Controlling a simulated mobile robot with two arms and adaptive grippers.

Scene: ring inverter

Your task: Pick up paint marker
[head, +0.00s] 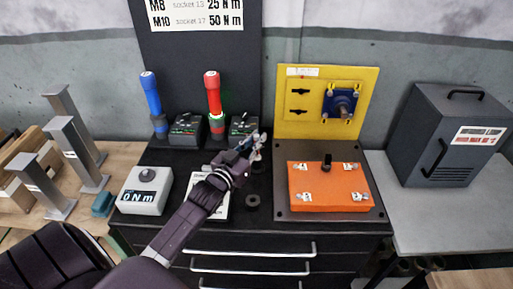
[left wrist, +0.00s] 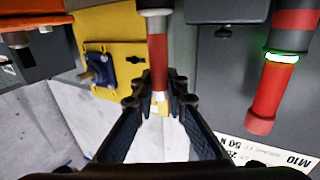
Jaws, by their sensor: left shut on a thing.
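My left gripper (head: 250,147) is above the middle of the black cabinet top in the head view. In the left wrist view its two fingers (left wrist: 158,92) close on a slim cylinder with a red band and pale ends, which looks like the paint marker (left wrist: 158,58). In the head view the marker is too small and too hidden by the gripper to make out clearly. My right gripper is in neither view.
A blue-handled tool (head: 151,95) and a red-handled tool (head: 213,93) with a green ring stand behind the gripper. To the right are an orange box (head: 325,190) and a yellow panel (head: 300,120). A 0 Nm display (head: 144,193) stands at left.

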